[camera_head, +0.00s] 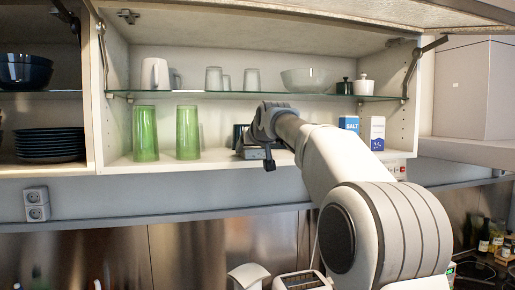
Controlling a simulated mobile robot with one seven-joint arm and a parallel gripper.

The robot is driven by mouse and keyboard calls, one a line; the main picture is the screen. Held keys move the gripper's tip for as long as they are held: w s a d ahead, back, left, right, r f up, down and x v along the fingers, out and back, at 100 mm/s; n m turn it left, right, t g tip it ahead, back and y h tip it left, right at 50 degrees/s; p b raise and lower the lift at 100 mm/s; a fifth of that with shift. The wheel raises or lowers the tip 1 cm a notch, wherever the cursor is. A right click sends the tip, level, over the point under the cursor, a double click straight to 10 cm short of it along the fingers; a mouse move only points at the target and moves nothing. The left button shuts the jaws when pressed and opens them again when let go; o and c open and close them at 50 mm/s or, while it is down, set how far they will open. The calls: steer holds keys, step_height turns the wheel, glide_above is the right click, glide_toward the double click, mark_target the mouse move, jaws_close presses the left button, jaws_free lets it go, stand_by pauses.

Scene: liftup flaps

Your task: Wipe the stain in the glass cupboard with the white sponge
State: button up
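The open cupboard (214,160) has a glass shelf (225,96) across its middle and a raised flap (330,10) above. My arm reaches in from the lower right. My gripper (256,150) is inside the lower compartment, in the middle, right of two green glasses (145,133) (188,132). Its fingers point away from the camera and are mostly hidden by its own body, so I cannot tell whether they are open or shut. I cannot make out the white sponge or a stain; the area behind my gripper and arm is hidden.
On the glass shelf are a white jug (155,74), clear glasses (213,80), a bowl (307,80), and dark green and white pots (364,85). A blue salt box (349,124) and a white box (377,134) stand close to my arm's right.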

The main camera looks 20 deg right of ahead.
mark_target(231, 156)
steer(key=shift+a, duration=2.75)
steer(key=shift+w+p, duration=0.15)
steer(key=shift+p, duration=0.15)
steer(key=shift+w+p, duration=0.55)
steer(key=shift+p, duration=0.05)
steer(key=shift+w+f+p, duration=0.1)
steer(key=shift+w+p, duration=0.35)
steer(key=shift+w, duration=0.15)
steer(key=shift+w+f, duration=0.1)
steer(key=shift+d, duration=3.35)
steer(key=shift+d, duration=0.1)
